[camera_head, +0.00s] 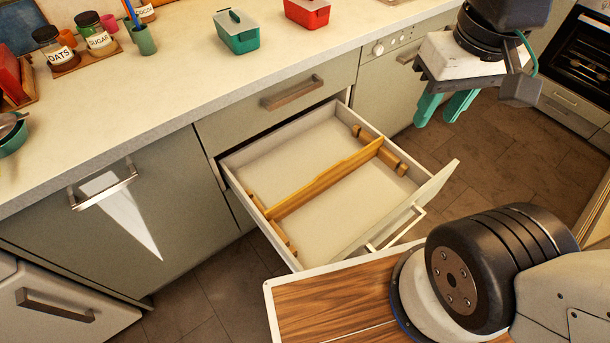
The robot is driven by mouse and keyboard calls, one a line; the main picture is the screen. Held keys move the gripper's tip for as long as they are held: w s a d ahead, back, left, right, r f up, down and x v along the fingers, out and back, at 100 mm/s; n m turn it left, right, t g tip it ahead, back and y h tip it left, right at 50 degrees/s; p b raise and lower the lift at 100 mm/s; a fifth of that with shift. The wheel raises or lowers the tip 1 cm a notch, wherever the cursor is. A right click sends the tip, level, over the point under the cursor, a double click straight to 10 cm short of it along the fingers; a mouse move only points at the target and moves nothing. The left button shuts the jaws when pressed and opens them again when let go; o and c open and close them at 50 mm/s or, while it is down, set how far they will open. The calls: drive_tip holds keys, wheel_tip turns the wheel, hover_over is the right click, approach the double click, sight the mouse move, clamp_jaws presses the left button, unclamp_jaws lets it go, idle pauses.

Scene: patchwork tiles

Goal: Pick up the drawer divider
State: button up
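The drawer divider (325,181) is a long, thin wooden slat. It lies across the inside of an open white drawer (328,255), with short wooden pieces at both its ends, by the drawer's side walls. My gripper (434,116) has two teal fingers pointing down, with a gap between them. It is empty and appears above and to the right of the drawer in the picture, apart from the divider. Nothing hides the middle of the slat.
The drawer front has a handle (396,228). A closed drawer with a handle (291,92) sits above, under the pale countertop (180,85). The counter holds a green container (236,32), a red container (307,12) and labelled jars (97,38). Tiled floor (490,165) shows beyond the drawer.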

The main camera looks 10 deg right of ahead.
drive_tip(key=w+a+f+m, duration=0.1)
drive_tip(key=w+f+m, duration=0.15)
drive_tip(key=w, duration=0.35)
drive_tip(key=w+f+m, duration=0.1)
drive_tip(key=w+f, duration=0.2)
drive_tip(key=w, duration=0.2)
drive_tip(key=m+g, duration=0.1)
drive_tip(key=m, duration=0.6)
hover_over(331, 168)
drive_tip(key=s, duration=0.1)
wheel_tip(331, 168, down, 23)
drive_tip(key=f, duration=0.4)
drive_tip(key=f+m, duration=0.1)
drive_tip(key=f, duration=0.3)
drive_tip(key=f+m, duration=0.1)
drive_tip(key=f, duration=0.3)
drive_tip(key=shift+w+a+m, duration=0.25)
drive_tip(key=shift+w, duration=0.05)
drive_tip(key=f, duration=0.5)
drive_tip(key=shift+w+d+f, duration=0.2)
drive_tip(key=shift+d+f, duration=0.05)
drive_tip(key=shift+f, duration=0.15)
drive_tip(key=shift+c, duration=0.3)
clamp_jaws()
